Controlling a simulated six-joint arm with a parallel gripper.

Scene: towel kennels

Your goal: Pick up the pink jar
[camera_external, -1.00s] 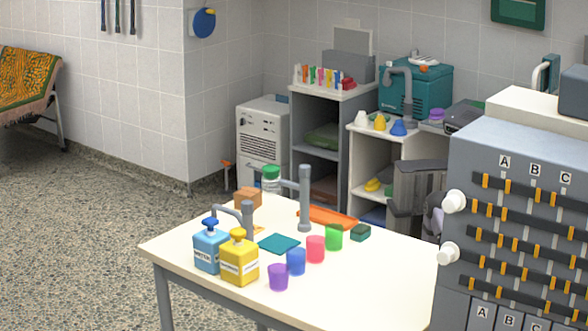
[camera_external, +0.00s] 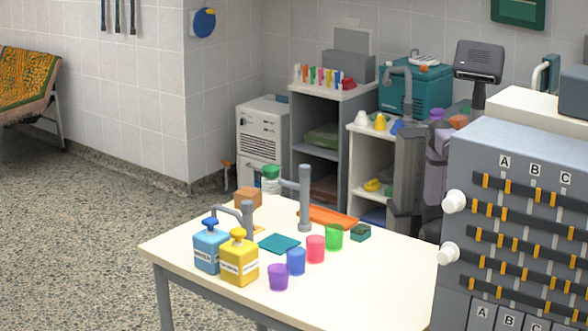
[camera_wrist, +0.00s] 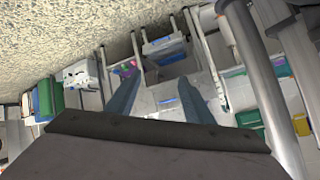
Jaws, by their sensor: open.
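The pink jar (camera_external: 315,249) stands upright on the white table (camera_external: 370,285), between a blue jar (camera_external: 296,261) and a green jar (camera_external: 334,237). A purple jar (camera_external: 278,277) stands nearer the front of the same row. In the wrist view my gripper (camera_wrist: 160,79) has its two blue-grey fingers spread apart with nothing held between them. I cannot make out its fingers in the external view, where my dark arm rises behind the table, well away from the pink jar. I cannot identify the pink jar in the wrist view.
A blue bottle (camera_external: 209,250) and a yellow bottle (camera_external: 239,262) stand at the table's left front. A grey post (camera_external: 304,200), orange tray (camera_external: 328,217), teal cloth (camera_external: 279,243) and dark green block (camera_external: 360,233) are near the jars. A grey cabinet (camera_external: 525,150) flanks the right side.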

